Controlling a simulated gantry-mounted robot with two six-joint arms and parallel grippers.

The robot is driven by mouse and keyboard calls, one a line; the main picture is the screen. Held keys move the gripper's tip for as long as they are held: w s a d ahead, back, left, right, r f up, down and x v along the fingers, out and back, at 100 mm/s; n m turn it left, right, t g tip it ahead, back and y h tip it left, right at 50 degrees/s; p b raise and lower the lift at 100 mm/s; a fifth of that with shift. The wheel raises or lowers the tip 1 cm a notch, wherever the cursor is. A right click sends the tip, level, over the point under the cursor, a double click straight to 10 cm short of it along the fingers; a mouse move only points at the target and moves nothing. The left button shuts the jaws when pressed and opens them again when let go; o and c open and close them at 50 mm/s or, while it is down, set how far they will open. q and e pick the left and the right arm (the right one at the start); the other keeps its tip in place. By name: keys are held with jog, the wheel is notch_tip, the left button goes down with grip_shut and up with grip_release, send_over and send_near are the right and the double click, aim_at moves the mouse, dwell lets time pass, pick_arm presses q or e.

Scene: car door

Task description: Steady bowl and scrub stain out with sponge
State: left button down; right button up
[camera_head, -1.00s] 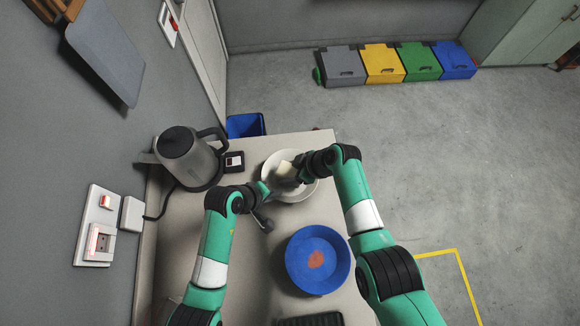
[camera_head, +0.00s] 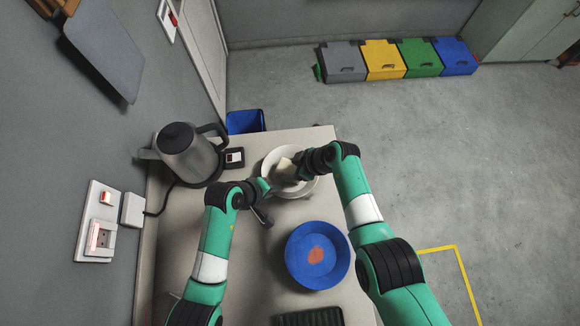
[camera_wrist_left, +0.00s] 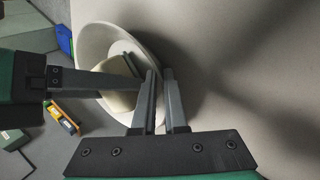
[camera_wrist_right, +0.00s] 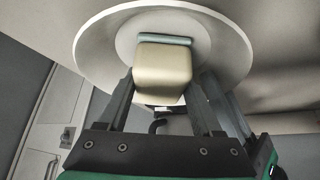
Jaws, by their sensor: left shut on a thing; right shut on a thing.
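A white bowl (camera_head: 273,160) stands near the far end of the counter. My left gripper (camera_head: 266,188) is shut on the bowl's near left rim. The left wrist view shows the rim of the bowl (camera_wrist_left: 92,40) running between the left fingertips (camera_wrist_left: 160,82). My right gripper (camera_head: 298,167) is shut on a cream sponge (camera_head: 285,169) with a grey-green strip along one side. The sponge (camera_wrist_right: 163,72) is inside the bowl (camera_wrist_right: 95,40) in the right wrist view. No stain shows in the white bowl; the sponge and gripper hide part of its inside.
A blue bowl (camera_head: 297,247) with an orange-red patch (camera_head: 316,256) stands nearer on the counter. A grey kettle (camera_head: 186,158) stands left of the white bowl, beside a small black item (camera_head: 234,158). A dark ribbed object (camera_head: 309,319) lies at the bottom edge.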

pick_arm(q)
jog(key=shift+s, duration=0.1)
pick_arm(e)
jog(key=shift+f, duration=0.35)
jog(key=shift+s+a, duration=0.25)
jog(key=shift+s, duration=0.2)
jog(key=shift+s+a, duration=0.2)
jog(key=shift+s, duration=0.25)
jog(key=shift+w, duration=0.1)
jog(key=shift+w+d, duration=0.45)
jog(key=shift+w, duration=0.3)
jog(key=shift+s+a, duration=0.25)
jog(key=shift+s, duration=0.2)
jog(key=shift+s+a, duration=0.2)
jog(key=shift+s, duration=0.25)
jog(key=shift+w, duration=0.1)
jog(key=shift+w+d, duration=0.45)
jog(key=shift+w, duration=0.35)
